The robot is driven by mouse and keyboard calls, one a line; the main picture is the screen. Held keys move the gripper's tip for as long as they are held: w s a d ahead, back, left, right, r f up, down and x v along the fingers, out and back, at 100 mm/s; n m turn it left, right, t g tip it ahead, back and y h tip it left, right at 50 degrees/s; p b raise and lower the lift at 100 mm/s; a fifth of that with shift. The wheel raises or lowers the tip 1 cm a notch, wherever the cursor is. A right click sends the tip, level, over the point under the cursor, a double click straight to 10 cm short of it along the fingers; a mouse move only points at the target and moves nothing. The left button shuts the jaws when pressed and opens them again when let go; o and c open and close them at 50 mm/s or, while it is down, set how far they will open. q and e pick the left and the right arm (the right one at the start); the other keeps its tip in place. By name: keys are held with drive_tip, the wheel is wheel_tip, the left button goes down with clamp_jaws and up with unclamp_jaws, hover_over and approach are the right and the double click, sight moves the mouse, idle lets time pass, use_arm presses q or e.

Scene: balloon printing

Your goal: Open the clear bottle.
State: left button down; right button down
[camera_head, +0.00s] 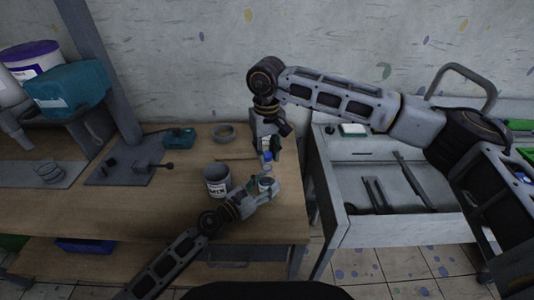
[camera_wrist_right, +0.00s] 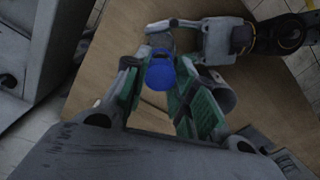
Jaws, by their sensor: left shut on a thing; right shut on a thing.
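The clear bottle (camera_head: 267,169) stands upright near the right end of the wooden table, largely hidden by my grippers. Its blue cap (camera_head: 267,156) shows at the top, and it is large in the right wrist view (camera_wrist_right: 160,72). My right gripper (camera_head: 267,149) comes from above and is shut on the cap, with its green-padded fingers on both sides in the wrist view. My left gripper (camera_head: 270,185) comes from below and is shut on the bottle's body, lower than the right one. The cap appears to sit on the bottle; any gap is too small to tell.
A grey cup marked MIX (camera_head: 217,181) stands close left of the grippers. A grey ring (camera_head: 223,132) and a thin stick (camera_head: 234,159) lie behind. A teal machine (camera_head: 68,92) is at left. An open-topped grey cabinet (camera_head: 392,232) with tools stands at right.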

sight(267, 154)
drive_tip(key=shift+r, duration=1.65)
use_arm(q)
drive_tip(key=c, duration=0.6)
unclamp_jaws()
drive_tip(key=shift+v, duration=5.95)
drive_tip(key=shift+a, duration=0.1)
